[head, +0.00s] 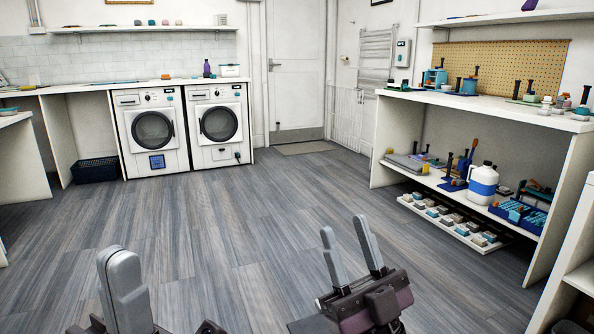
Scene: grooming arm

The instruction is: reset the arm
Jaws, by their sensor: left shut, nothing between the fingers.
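My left gripper (119,262) is at the lower left of the head view, over the floor. Its fingers are together with nothing between them. My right gripper (345,230) is at the lower middle, also over the floor. Its two fingers stand apart and the gap between them is empty. No grooming arm can be made out in this view. Both grippers are clear of the furniture.
Two washing machines (153,129) stand under a counter (70,88) at the back left, beside a dark blue basket (95,170). A white shelf unit (480,108) with many small items stands on the right. A closed door (297,65) is behind. The grey floor (230,205) between is free.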

